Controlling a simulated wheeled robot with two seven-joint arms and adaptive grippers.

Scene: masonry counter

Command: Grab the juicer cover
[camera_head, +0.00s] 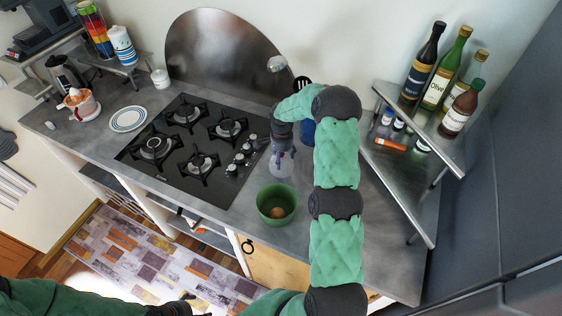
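A clear, dome-like piece that looks like the juicer cover (281,169) stands on the grey counter, right of the hob. My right gripper (282,154) points down at its top, with the fingers at or around the upper part. The fingers are small and partly blend with the clear piece, so I cannot tell whether they grip it. An orange and white juicer (78,101) stands at the far left of the counter. My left gripper (190,304) is low at the bottom edge, away from the counter, dark and partly cut off.
A green bowl (277,202) with a brownish round item sits just in front of the clear piece. A black gas hob (190,147) lies to the left. A blue object (307,131) is behind my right arm. A metal corner shelf (437,147) with bottles stands right.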

